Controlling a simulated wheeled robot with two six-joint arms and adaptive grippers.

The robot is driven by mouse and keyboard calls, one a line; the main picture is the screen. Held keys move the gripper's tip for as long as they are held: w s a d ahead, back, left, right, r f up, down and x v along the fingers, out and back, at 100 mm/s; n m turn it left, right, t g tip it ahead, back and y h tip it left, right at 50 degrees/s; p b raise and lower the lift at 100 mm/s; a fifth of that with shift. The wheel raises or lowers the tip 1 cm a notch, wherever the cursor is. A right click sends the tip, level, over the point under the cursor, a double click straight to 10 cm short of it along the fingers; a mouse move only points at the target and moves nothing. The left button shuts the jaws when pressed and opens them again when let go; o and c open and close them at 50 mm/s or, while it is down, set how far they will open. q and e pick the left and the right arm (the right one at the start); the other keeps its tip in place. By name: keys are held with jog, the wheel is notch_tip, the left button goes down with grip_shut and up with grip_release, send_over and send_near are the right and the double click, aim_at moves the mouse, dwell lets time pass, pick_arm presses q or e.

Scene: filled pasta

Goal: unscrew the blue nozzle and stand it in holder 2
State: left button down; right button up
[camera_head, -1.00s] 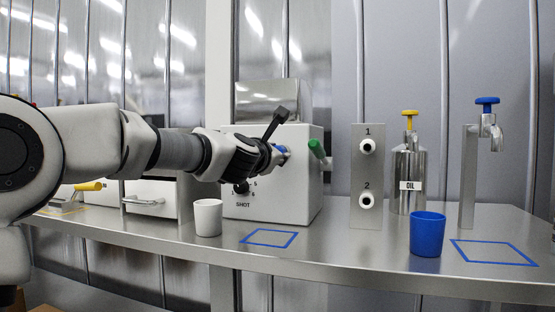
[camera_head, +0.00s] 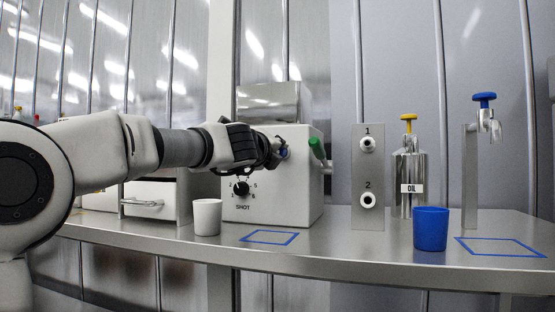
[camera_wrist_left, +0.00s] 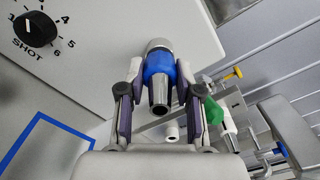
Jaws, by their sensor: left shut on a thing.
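The blue nozzle (camera_wrist_left: 160,72) sits on the front of the white machine, with a blue collar and a metal tip. My left gripper (camera_wrist_left: 160,100) has one finger on each side of the collar and is shut on it. In the head view my left gripper (camera_head: 279,152) is at the machine's front and mostly hides the nozzle. Holder 2 (camera_head: 367,200) is the lower white ring on the grey upright plate, below holder 1 (camera_head: 367,143); it looks empty. My right gripper is not in view.
The white machine (camera_head: 300,190) has a SHOT dial (camera_head: 240,188) and a green handle (camera_head: 316,149). A white cup (camera_head: 207,217), a blue cup (camera_head: 430,229), an oil can (camera_head: 408,170) and a tap (camera_head: 484,120) stand on the counter. Blue outlined squares are bare.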

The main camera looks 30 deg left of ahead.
pick_arm(q)
jog(key=shift+f+n+b, duration=0.25)
jog(key=shift+n+b, duration=0.05)
jog(key=shift+n, duration=0.9)
jog(key=shift+r, duration=0.15)
jog(key=c, duration=0.7)
grip_release()
jog(key=shift+w+d, duration=0.1)
jog(key=shift+w, duration=0.05)
jog(key=shift+r, duration=0.1)
